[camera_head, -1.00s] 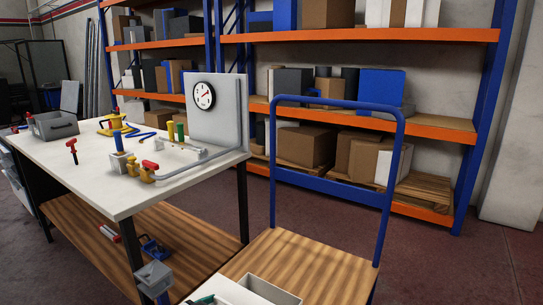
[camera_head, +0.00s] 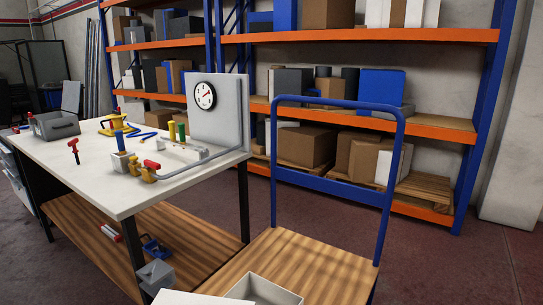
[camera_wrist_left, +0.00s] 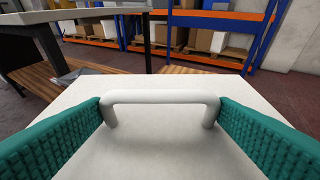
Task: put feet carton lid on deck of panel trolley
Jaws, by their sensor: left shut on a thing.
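The carton lid (camera_wrist_left: 160,150) is a flat white plate with a white bar handle (camera_wrist_left: 160,97), large in the left wrist view. My left gripper (camera_wrist_left: 161,103) has its teal fingers on either side of the handle and is shut on it. In the head view a strip of the lid (camera_head: 200,298) shows at the bottom edge, and the gripper is out of frame. The panel trolley (camera_head: 335,189) has a blue frame and a wooden deck (camera_head: 310,253). An open pale box (camera_head: 236,289), its lower part cut off, is beside the lid in the picture. My right gripper is not in view.
A white worktable (camera_head: 110,180) with a gauge panel, valves and a grey bin (camera_head: 55,125) stands at the left, with a wooden lower shelf. The trolley's tall blue hoop rises at the deck's far side. The far deck is bare. Orange and blue racks stand behind.

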